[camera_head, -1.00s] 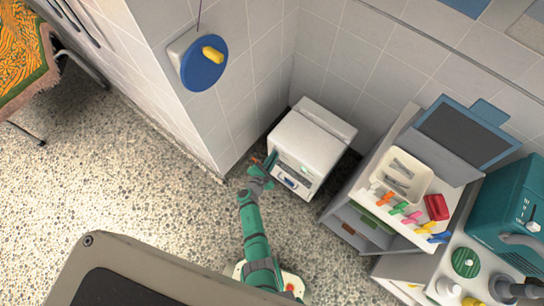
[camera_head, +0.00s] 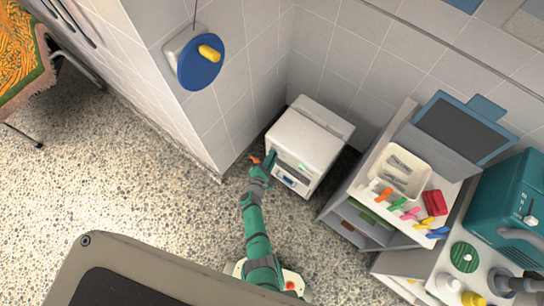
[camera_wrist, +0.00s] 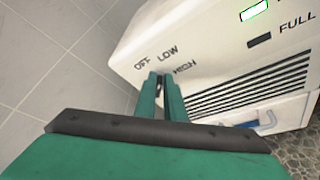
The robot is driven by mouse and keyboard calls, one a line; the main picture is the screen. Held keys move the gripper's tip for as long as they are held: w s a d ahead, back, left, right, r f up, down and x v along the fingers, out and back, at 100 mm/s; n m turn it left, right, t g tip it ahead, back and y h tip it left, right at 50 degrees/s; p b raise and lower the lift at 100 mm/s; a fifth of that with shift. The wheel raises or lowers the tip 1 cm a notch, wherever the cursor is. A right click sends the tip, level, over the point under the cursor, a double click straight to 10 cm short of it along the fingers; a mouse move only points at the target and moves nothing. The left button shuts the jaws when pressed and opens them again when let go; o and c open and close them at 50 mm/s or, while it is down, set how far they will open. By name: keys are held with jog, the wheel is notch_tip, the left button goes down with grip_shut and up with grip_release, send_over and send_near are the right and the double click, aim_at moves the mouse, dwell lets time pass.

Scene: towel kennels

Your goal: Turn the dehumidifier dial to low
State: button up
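The dehumidifier (camera_head: 306,140) is a white box on the floor by the tiled wall. In the wrist view its white front (camera_wrist: 215,45) fills the upper right, with the words OFF, LOW and HIGH, a lit green lamp and a dark slatted vent. My gripper (camera_head: 264,160) reaches the front's left side. In the wrist view its two green fingers (camera_wrist: 161,78) are close together, tips at the front among the three words. A small dark sliver shows in the narrow gap between them. The dial is mostly hidden by the fingers; its setting and whether they grip it cannot be told.
A grey cart (camera_head: 345,215) with a tray (camera_head: 402,169) and coloured clips stands right of the dehumidifier. A blue disc with a yellow handle (camera_head: 209,52) is on the wall corner. Speckled floor (camera_head: 130,165) is clear to the left.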

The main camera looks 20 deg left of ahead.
jog(key=o, duration=0.3)
jog(key=shift+s, duration=0.15)
jog(key=v, duration=1)
jog(key=shift+s+r, duration=0.1)
jog(key=shift+s, duration=0.2)
